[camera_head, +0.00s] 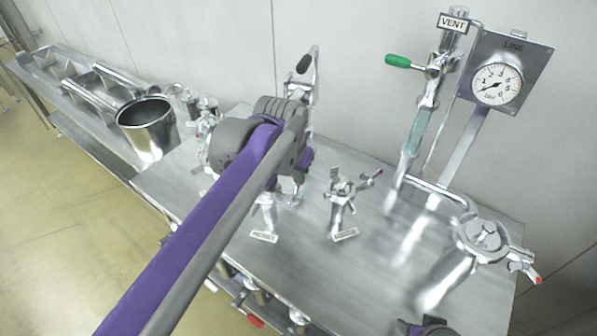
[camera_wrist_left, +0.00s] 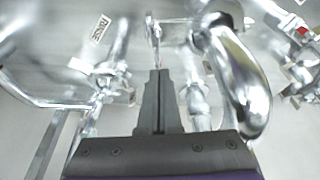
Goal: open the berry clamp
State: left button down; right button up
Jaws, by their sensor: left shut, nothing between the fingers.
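Several pipe stubs with metal clamps stand on the steel bench; one label, too small to read, is at the left stub (camera_head: 263,236) and another at the middle stub (camera_head: 345,235). I cannot tell which clamp is the berry one. My left gripper is shut and empty; its fingers show in the left wrist view (camera_wrist_left: 160,75), with their tips close to a thin upright metal clamp part (camera_wrist_left: 154,35). Whether they touch is unclear. In the head view my left arm hides the fingers and much of the left stub. My right gripper's fingers do not show.
The bench (camera_head: 300,270) has bare room in front. A vent valve with a green handle (camera_head: 398,61) and a pressure gauge (camera_head: 497,84) rise at the back right. A round clamped port (camera_head: 483,236) stands at right. A steel pot (camera_head: 147,128) is at left.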

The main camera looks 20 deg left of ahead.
pick_arm(q)
jog(key=shift+s+m, duration=0.7)
jog(key=shift+s, duration=0.05)
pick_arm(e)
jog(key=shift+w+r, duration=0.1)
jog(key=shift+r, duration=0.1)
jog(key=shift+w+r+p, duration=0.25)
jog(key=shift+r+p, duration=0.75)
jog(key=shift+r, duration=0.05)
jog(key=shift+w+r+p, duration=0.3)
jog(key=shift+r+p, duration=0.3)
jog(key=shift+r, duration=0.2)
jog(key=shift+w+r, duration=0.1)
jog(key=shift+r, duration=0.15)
pick_arm(q)
jog(key=s+a+m+g+h, duration=0.3)
jog(key=s+a+m, duration=0.7)
jog(key=m, duration=0.5)
jog(key=shift+s+a+g, duration=0.3)
jog(key=shift+s+g, duration=0.1)
jog(key=shift+s, duration=0.15)
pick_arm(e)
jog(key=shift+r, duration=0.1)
